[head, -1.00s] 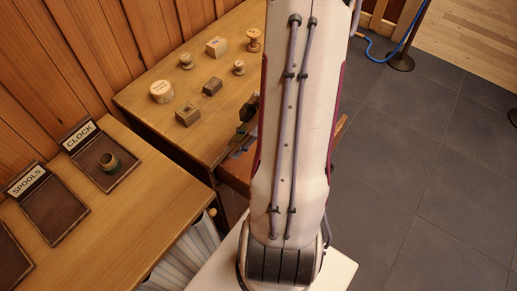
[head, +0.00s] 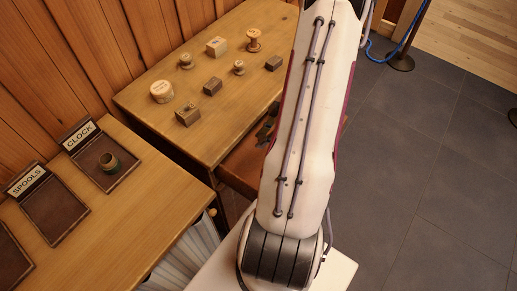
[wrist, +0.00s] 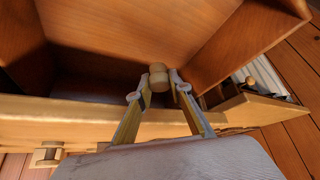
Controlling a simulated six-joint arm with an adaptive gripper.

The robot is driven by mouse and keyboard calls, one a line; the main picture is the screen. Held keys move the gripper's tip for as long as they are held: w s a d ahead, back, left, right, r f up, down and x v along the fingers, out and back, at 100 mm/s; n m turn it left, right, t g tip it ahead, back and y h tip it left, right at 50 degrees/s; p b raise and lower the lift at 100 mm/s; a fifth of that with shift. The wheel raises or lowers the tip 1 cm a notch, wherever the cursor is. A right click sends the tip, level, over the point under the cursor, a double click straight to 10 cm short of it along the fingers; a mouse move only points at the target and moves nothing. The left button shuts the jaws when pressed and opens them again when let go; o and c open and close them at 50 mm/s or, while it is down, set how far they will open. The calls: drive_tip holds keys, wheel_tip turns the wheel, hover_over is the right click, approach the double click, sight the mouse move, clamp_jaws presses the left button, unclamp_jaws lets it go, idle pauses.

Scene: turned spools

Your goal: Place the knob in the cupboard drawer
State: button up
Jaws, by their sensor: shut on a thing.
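The knob (wrist: 158,73), a small pale turned wooden piece, is between the fingertips of my gripper (wrist: 160,88) in the wrist view. My gripper is shut on it and holds it over the open cupboard drawer (wrist: 100,112). The drawer's inside looks dark and its near wall is pale wood. In the head view the open drawer (head: 241,165) juts from the cupboard front, partly hidden by my arm. There my gripper (head: 267,130) shows only as dark parts beside the arm, and the knob is hidden.
Several turned pieces and blocks stand on the cupboard top (head: 150,120). A round handle (wrist: 48,154) sticks out from the drawer front.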

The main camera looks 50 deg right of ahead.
drive_tip(key=shift+d+f, duration=0.45)
drive_tip(key=shift+d, duration=0.2)
drive_tip(key=shift+f, duration=0.1)
approach(258, 158)
drive_tip(key=shift+w+a+f, duration=0.2)
drive_tip(key=shift+w+a, duration=0.25)
drive_tip(key=shift+w, duration=0.05)
drive_tip(key=shift+w+a+f, duration=0.2)
drive_tip(key=shift+w+a, duration=0.25)
drive_tip(key=shift+w, duration=0.05)
drive_tip(key=shift+f, duration=2.05)
drive_tip(key=shift+f, duration=0.15)
drive_tip(key=o, duration=0.8)
drive_tip(key=shift+o, duration=0.2)
